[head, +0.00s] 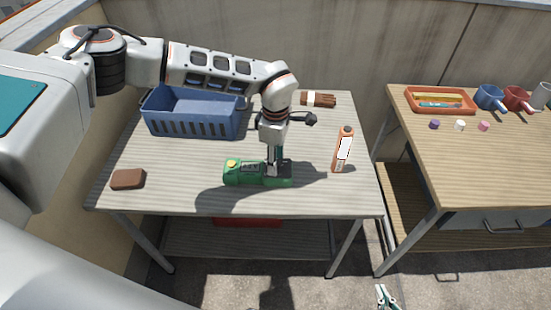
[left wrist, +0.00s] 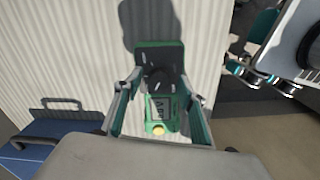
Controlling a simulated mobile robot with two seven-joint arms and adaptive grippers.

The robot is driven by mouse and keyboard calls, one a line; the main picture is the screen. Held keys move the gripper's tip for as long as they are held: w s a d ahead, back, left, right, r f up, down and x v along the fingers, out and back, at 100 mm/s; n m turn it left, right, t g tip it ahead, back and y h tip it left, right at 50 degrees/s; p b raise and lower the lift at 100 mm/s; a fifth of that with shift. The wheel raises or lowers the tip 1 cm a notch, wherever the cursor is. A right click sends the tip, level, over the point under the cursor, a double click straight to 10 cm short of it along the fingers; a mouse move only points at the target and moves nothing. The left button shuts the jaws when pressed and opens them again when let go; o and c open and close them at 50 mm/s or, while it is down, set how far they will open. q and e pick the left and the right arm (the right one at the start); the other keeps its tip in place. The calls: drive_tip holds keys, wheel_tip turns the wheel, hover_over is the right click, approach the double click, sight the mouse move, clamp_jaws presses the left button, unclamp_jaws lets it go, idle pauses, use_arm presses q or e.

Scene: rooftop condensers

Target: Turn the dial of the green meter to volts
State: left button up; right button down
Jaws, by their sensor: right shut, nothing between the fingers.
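The green meter (head: 240,172) lies on the grey slatted table (head: 180,192), with a yellow knob at its left end. My left gripper (head: 274,170) points down over the right part of the meter and hides its dial in the head view. In the left wrist view the meter (left wrist: 145,52) shows between my left gripper's fingers (left wrist: 158,98), which stand apart. The black dial (left wrist: 157,76) is between them, beside the display; I cannot tell whether the fingers touch it, nor where it points. My right gripper (head: 384,297) is shut and empty, low at the bottom edge, away from the table.
A blue crate (head: 195,128) stands at the back left. A brown block (head: 128,179) is at the front left, an orange bottle (head: 338,163) right of the meter. A brown bundle (head: 319,99) lies behind. A second bench (head: 465,160) holds a tray (head: 441,111) and mugs.

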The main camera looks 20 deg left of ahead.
use_arm(q)
wheel_tip(320, 180, up, 12)
idle(0.7)
drive_tip(key=shift+s, duration=0.15)
